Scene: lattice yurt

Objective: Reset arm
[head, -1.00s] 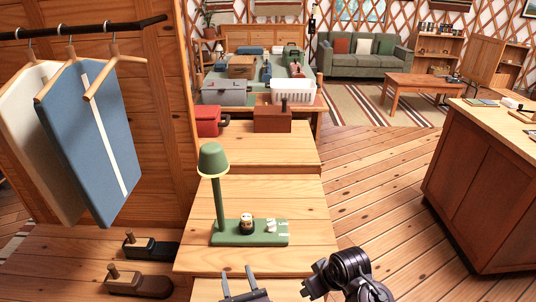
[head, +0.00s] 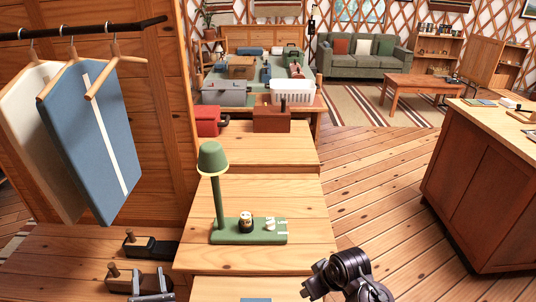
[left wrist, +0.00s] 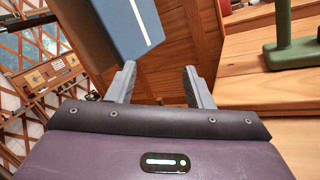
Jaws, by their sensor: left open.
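My left gripper (head: 151,273) shows at the bottom left of the head view, in front of a dark brown item with a wooden knob (head: 115,283). In the left wrist view its two grey fingers (left wrist: 158,68) are apart with nothing between them. The hanging blue garment with a white stripe (left wrist: 110,25) shows beyond the fingers there. A dark jointed part of my right arm (head: 350,277) is at the bottom of the head view. My right gripper does not show.
A green lamp (head: 214,160) stands on a wooden surface (head: 300,205). Garments, one of them blue (head: 90,140), hang at left. A red box (head: 207,121), a wooden box (head: 271,116) and a white basket (head: 293,91) are farther back. Floor at right of the wooden surface is clear.

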